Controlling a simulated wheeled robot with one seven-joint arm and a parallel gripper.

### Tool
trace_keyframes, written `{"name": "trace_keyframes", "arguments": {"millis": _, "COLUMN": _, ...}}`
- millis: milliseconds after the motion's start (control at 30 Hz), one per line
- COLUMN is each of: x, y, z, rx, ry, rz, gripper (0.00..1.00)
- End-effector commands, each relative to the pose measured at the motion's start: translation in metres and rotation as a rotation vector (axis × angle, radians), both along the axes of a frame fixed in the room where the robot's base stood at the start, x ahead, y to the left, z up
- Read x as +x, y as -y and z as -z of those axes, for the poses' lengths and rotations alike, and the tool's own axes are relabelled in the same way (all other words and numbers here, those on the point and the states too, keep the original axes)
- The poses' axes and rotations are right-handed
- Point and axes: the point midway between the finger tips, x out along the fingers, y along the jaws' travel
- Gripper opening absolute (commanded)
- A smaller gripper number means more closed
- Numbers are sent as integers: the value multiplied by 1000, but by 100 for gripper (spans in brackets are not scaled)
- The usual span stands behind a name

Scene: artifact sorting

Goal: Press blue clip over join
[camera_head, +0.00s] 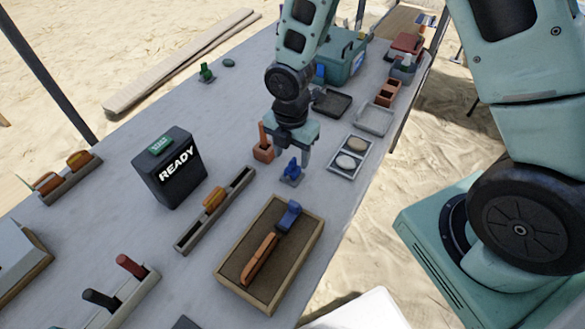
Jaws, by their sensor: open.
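A blue clip-like piece (291,171) stands on the grey table, just below my gripper (292,157) in the head view. My gripper is open, its fingers pointing down, and I see nothing held. Whether the fingers touch this piece or are above it, I cannot tell. A wooden-rimmed tray (314,246) lies nearer, with a second blue piece (289,215) at its far end. A brown-orange elongated piece (259,259) lies toward the tray's near end. The join itself is too small to make out.
A dark box reading READY (175,168) stands left, beside a narrow rail (189,240) holding an orange piece. A terracotta holder (263,152) is just left of my gripper. A light tray with two round discs (339,169) is at right. Other trays and a teal case (343,60) are farther back.

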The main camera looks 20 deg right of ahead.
Motion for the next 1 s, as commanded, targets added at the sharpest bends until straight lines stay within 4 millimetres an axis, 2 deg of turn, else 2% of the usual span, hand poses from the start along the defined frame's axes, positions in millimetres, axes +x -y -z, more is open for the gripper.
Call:
{"name": "trace_keyframes", "arguments": {"millis": 200, "x": -3, "y": 2, "z": 33, "rx": -1, "ry": -4, "rz": 0, "gripper": 55}}
{"name": "trace_keyframes", "arguments": {"millis": 300, "x": -3, "y": 2, "z": 42, "rx": 0, "ry": -2, "rz": 0, "gripper": 55}}
{"name": "trace_keyframes", "arguments": {"millis": 600, "x": -2, "y": 2, "z": 46, "rx": -1, "ry": -1, "rz": 0, "gripper": 55}}
{"name": "trace_keyframes", "arguments": {"millis": 767, "x": -2, "y": 2, "z": 46, "rx": -1, "ry": -1, "rz": 0, "gripper": 10}}
{"name": "trace_keyframes", "arguments": {"millis": 800, "x": -2, "y": 2, "z": 46, "rx": -1, "ry": -1, "rz": 0, "gripper": 7}}
{"name": "trace_keyframes", "arguments": {"millis": 1000, "x": -2, "y": 2, "z": 46, "rx": -1, "ry": -1, "rz": 0, "gripper": 7}}
